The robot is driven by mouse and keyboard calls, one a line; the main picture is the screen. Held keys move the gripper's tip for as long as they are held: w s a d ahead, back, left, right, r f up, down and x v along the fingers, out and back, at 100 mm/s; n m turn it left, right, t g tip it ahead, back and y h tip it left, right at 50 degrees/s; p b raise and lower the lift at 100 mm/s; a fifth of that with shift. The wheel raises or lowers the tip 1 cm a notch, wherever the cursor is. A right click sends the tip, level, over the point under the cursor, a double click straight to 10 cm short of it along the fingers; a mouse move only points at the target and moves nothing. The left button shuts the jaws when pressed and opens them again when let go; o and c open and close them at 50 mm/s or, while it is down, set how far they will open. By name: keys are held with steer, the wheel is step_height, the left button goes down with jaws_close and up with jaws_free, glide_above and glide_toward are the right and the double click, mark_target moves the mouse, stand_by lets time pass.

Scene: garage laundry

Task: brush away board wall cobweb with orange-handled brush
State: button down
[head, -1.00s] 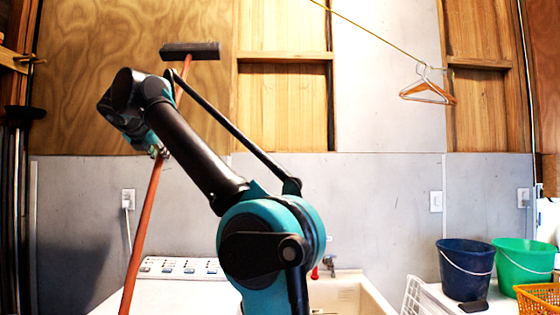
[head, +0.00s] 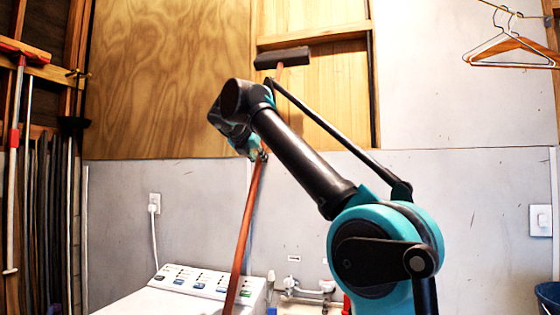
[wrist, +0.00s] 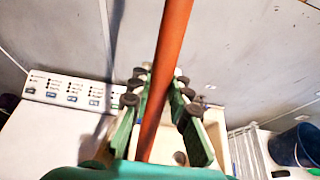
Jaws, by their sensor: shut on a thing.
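The brush has a long orange-brown handle (head: 243,220) and a dark, wide head (head: 282,58) at its top. My gripper (head: 258,155) is shut on the handle partway up and holds the brush nearly upright, leaning slightly right at the top. In the wrist view the handle (wrist: 170,50) runs between the green fingers of my gripper (wrist: 158,95). The brush head appears in front of the wooden board wall (head: 315,100), by a horizontal ledge; I cannot tell whether it touches. I cannot make out a cobweb.
A white washing machine (head: 180,295) stands low in front of the grey wall (head: 200,200), with taps (head: 305,288) to its right. Hangers (head: 510,45) hang at the upper right. Long-handled tools (head: 20,150) stand at the left. A blue bucket (head: 548,297) is at lower right.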

steer(key=shift+d, duration=0.15)
steer(key=shift+w, duration=0.1)
steer(key=w+d, duration=0.5)
steer(key=w, duration=0.8)
steer(key=shift+d, duration=0.2)
stand_by(0.4)
stand_by(0.7)
steer(key=shift+w+d, duration=0.1)
steer(key=shift+d, duration=0.05)
